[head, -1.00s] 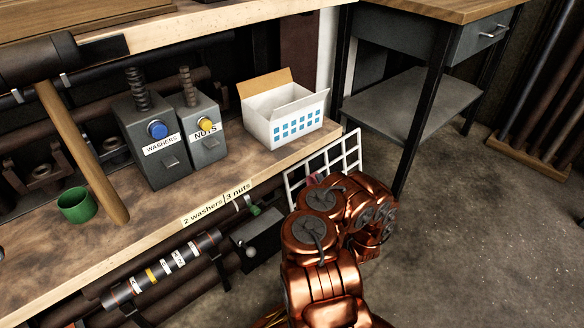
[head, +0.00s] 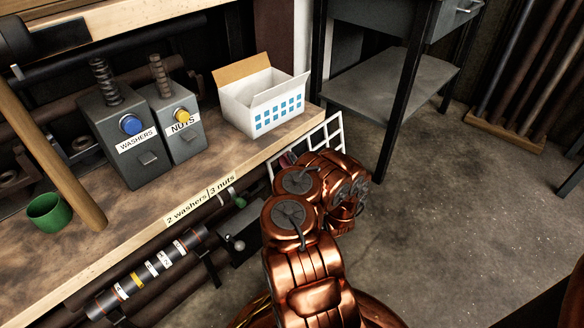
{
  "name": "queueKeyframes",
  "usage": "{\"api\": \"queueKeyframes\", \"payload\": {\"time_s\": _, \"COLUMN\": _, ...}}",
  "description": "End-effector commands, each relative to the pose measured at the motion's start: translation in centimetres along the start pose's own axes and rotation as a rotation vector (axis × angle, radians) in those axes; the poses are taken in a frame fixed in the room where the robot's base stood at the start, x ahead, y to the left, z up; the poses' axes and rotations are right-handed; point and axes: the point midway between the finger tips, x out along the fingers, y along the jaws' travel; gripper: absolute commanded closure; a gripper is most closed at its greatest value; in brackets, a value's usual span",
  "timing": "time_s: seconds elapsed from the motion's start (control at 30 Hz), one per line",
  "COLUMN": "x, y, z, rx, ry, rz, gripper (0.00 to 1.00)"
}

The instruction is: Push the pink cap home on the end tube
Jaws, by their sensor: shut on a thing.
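My copper arm reaches up from the bottom of the head view and bends near the bench's right end. My gripper is not visible; the arm's own links hide where it would be. I cannot make out the pink cap with certainty. A small dull pinkish patch shows at the white grid (head: 333,135), just behind the arm, too small to identify. I cannot tell which tube is the end tube. A dark tube with coloured bands and white labels (head: 150,272) lies under the bench's front edge, left of the arm.
On the bench (head: 105,215) stand a washers dispenser (head: 124,140), a nuts dispenser (head: 177,125), an open white box (head: 262,100) and a green cup (head: 49,211). A grey metal table (head: 385,80) stands behind. The floor (head: 450,220) at right is clear.

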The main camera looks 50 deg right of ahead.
Motion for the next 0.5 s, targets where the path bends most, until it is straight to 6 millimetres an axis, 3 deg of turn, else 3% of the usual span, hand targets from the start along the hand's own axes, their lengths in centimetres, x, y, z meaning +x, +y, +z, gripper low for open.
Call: {"api": "queueKeyframes", "payload": {"time_s": 0.5, "x": 1.9, "y": 0.7, "z": 0.8, "rx": 0.000, "ry": -0.001, "rz": 0.000, "gripper": 0.49}}
